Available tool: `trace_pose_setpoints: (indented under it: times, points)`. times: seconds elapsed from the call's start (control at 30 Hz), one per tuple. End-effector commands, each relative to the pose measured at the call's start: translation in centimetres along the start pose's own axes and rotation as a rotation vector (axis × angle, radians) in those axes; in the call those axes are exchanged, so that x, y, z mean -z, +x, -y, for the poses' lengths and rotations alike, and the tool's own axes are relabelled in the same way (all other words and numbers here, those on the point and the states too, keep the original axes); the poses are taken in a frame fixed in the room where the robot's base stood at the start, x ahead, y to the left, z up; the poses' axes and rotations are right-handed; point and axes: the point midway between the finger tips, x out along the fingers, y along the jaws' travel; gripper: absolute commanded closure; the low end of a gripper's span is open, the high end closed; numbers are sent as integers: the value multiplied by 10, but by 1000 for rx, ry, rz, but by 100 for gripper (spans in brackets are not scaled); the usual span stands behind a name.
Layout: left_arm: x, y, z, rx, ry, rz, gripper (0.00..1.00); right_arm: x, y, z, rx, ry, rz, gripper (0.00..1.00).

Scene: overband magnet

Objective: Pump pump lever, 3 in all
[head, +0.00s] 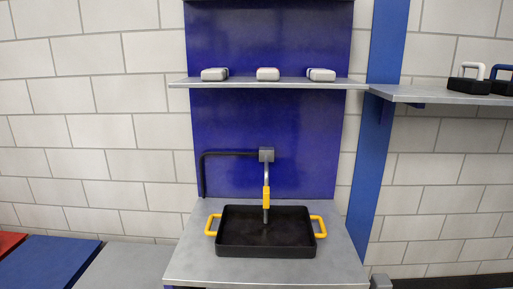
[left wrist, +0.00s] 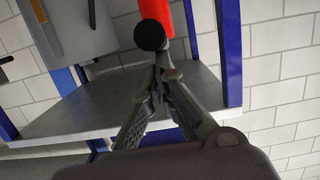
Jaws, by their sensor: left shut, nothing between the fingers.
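In the left wrist view my left gripper (left wrist: 158,74) is shut with nothing between its fingers. Just beyond its fingertips is a black round knob (left wrist: 150,35) at the end of a red part (left wrist: 155,10). This may be the pump lever, but I cannot tell for sure; nor can I tell whether the fingertips touch the knob. In the head view a thin spout with a yellow sleeve (head: 266,200) hangs from a grey block (head: 266,155) on the blue panel, over a black tray (head: 230,247) with yellow handles. Neither gripper shows in the head view.
A grey shelf (head: 240,84) above holds three pale blocks (head: 268,74). A side shelf (head: 430,95) at right holds black blocks with handles (head: 470,82). A grey bench (head: 190,265) carries the tray. A grey shelf (left wrist: 90,108) and blue posts (left wrist: 229,60) stand near my left gripper.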

Motion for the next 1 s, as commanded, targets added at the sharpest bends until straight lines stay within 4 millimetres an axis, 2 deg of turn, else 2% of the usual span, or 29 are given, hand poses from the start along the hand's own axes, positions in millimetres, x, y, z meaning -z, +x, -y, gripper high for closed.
trace_pose_setpoints:
  times: [0.03,0.4,1.0]
  points:
    - [-6,0,0,0,0,5,100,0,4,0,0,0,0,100]
    - [-20,2,0,0,0,6,100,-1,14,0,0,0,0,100]
    - [-22,2,0,0,0,7,100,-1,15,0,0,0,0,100]
